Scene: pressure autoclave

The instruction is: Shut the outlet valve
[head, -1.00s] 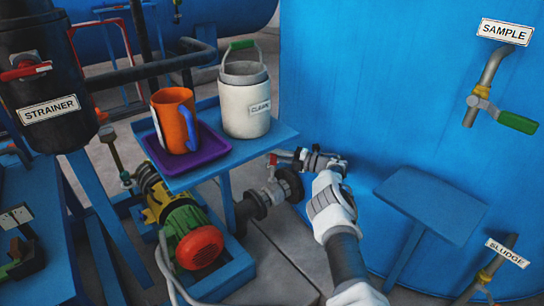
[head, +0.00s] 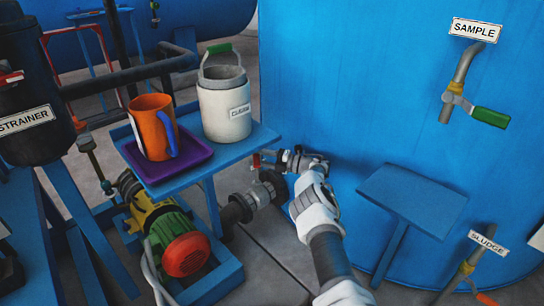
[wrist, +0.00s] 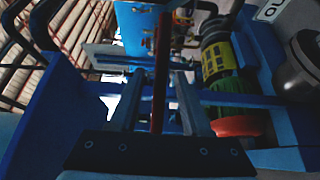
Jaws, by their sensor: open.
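The outlet valve's red lever (head: 256,160) shows in part at the foot of the blue tank, above the grey outlet pipe (head: 238,209). My gripper (head: 274,159) is beside it, low against the tank. In the wrist view, my gripper (wrist: 160,90) is open, with a long red bar (wrist: 160,75), apparently the lever, running between its two fingers. Gaps show on both sides of the bar, so the fingers look clear of it. The valve body is mostly hidden by my gripper in the head view.
A blue stand (head: 265,132) close above left holds a purple tray (head: 196,163) with an orange mug (head: 153,128), and a white can (head: 224,108). The pump (head: 180,250) is below. A blue shelf (head: 412,200) juts from the tank at right. Sample valve (head: 490,117) has a green handle.

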